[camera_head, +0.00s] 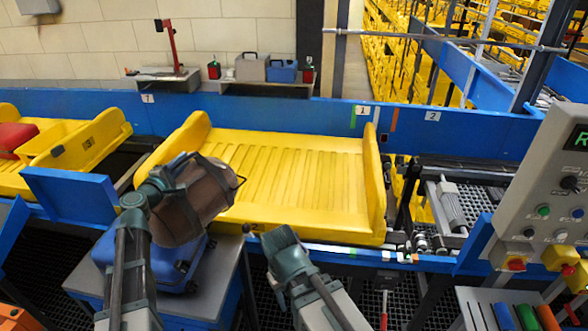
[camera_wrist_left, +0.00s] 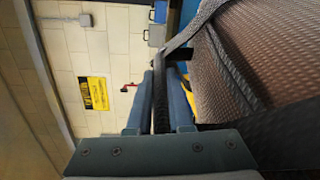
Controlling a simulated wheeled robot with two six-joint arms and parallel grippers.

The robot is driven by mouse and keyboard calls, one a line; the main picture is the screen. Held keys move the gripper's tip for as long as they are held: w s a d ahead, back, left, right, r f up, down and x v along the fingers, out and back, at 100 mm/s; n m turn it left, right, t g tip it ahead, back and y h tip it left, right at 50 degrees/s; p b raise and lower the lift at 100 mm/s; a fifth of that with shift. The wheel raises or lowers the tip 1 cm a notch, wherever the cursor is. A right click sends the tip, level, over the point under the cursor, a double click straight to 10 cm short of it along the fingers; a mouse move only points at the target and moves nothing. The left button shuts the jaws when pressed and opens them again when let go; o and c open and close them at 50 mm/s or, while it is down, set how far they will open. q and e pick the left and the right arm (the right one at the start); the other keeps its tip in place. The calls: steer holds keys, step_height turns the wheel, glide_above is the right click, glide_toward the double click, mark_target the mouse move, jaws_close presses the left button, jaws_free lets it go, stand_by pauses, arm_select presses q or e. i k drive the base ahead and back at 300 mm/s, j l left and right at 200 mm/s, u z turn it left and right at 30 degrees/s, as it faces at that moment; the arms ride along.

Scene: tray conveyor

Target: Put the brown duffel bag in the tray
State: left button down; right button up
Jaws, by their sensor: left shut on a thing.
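The brown duffel bag (camera_head: 196,202) hangs tilted in the air at the near left end of the yellow tray (camera_head: 290,170), overlapping its edge in the head view. My left gripper (camera_head: 180,163) is shut on its dark strap. In the left wrist view the strap runs between the two fingers (camera_wrist_left: 160,105), and the woven brown side of the bag (camera_wrist_left: 265,60) fills the right. The visible part of the tray is empty. My right gripper (camera_head: 283,245) is in front of the tray's near edge, away from the bag; its fingertips do not show clearly.
A blue suitcase (camera_head: 178,265) lies on a grey stand (camera_head: 215,285) below the bag. Another yellow tray (camera_head: 75,145) with a red item (camera_head: 14,138) is at the left. A control panel (camera_head: 545,190) stands at the right. A blue rail (camera_head: 270,111) runs behind the tray.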

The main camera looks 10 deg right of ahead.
mark_target(318, 187)
steer(key=i+l+z, duration=0.25)
steer(key=i+l, duration=0.25)
steer(key=i+l+z, duration=0.2)
steer(key=i+l, duration=0.15)
steer(key=i, duration=0.35)
